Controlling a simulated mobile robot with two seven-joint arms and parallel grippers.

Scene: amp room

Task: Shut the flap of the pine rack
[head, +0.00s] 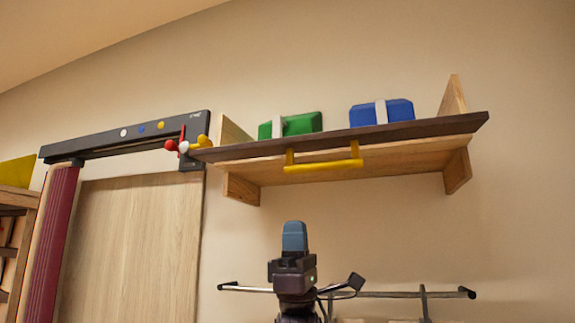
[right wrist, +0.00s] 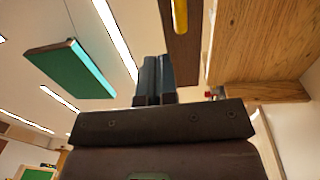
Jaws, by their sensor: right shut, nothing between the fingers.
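The pine rack (head: 457,170) is fixed high on the wall. Its dark brown flap (head: 430,127) is open, lowered at the front, with the rack's inside showing above it. A yellow bar handle (head: 325,162) is on the flap. My right gripper (head: 294,237) is shut and empty, pointing up below the handle and apart from it in the head view. In the right wrist view the shut fingers (right wrist: 153,80) point up beside the flap (right wrist: 182,52), with the yellow handle (right wrist: 180,16) near the top edge. My left gripper is not in view.
A green box (head: 300,123) and a blue box (head: 398,110), each with a white band, are in the rack.

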